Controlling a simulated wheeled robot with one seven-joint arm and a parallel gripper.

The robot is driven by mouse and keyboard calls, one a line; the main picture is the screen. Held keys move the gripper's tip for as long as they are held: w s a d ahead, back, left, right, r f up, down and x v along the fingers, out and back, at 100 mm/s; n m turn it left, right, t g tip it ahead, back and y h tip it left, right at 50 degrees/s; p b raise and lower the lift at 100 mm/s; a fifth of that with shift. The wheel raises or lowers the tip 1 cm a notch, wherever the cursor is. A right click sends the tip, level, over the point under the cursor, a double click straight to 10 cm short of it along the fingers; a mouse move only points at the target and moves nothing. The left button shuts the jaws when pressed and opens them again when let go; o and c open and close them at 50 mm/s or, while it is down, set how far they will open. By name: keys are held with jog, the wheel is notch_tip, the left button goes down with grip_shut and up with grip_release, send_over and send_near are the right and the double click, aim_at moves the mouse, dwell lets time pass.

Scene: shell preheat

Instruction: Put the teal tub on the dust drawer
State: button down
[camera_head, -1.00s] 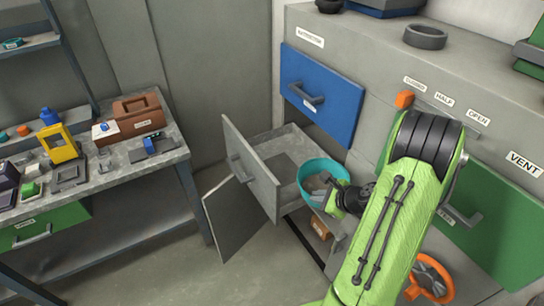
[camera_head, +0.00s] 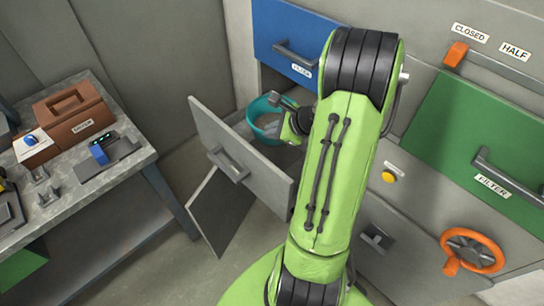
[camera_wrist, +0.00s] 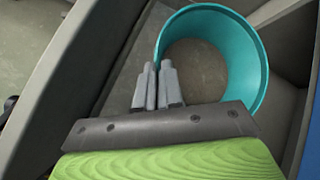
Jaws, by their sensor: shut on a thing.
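The teal tub (camera_head: 256,124) is round and open-topped, partly hidden behind my arm in the head view. My gripper (camera_wrist: 158,68) is shut on its rim, at the tub's left side in the wrist view, where the tub's wall (camera_wrist: 243,60) curves away to the right. A grey drawer (camera_head: 230,150) stands pulled out, its front panel left of the tub. I cannot read a dust label on it. The tub is over or inside this drawer; whether it touches the drawer floor I cannot tell.
A blue drawer (camera_head: 300,38) is above and behind the tub. A green panel (camera_head: 470,130) and an orange handwheel (camera_head: 472,250) are at the right. A dark flap (camera_head: 220,212) hangs below the drawer front. A bench (camera_head: 120,170) with several items stands left.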

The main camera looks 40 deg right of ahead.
notch_tip(320, 180, down, 10)
jog(key=b, duration=0.4)
jog(key=shift+f+b, duration=0.1)
jog(key=shift+b, duration=0.25)
jog(key=c, duration=1.7)
grip_release()
jog(key=o, duration=0.4)
